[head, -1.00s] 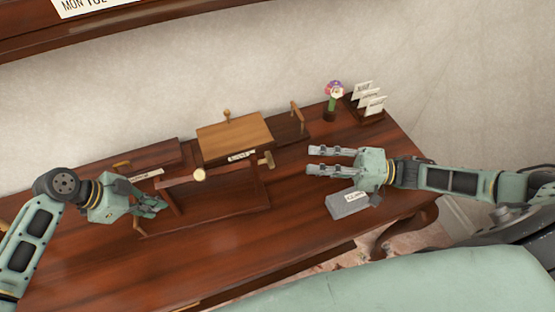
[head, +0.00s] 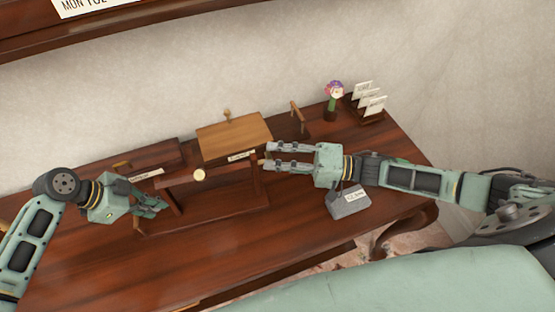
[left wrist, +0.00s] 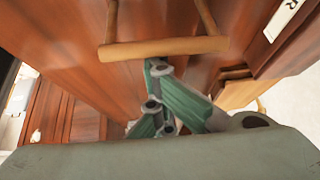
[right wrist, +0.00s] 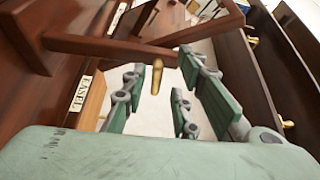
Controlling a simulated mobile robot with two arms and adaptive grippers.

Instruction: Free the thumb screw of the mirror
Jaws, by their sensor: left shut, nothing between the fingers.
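The mirror stand (head: 215,210) is a dark wooden frame with two posts and a crossbar, on the desk in the head view. A pale round knob (head: 199,175) sits on its crossbar. The thumb screw at its right end shows in the right wrist view as a light brass-coloured piece (right wrist: 156,77) between the fingers. My right gripper (head: 267,157) is open around it; contact cannot be told. My left gripper (head: 161,206) is shut and empty beside the left post. A light wooden bar (left wrist: 162,48) lies just beyond its fingers in the left wrist view.
A wooden box (head: 235,137) labelled "EASEL" stands behind the mirror stand. A grey labelled block (head: 349,203) lies under my right arm. A flower (head: 333,93) and a card holder (head: 370,101) stand at the back right. The front left desk is clear.

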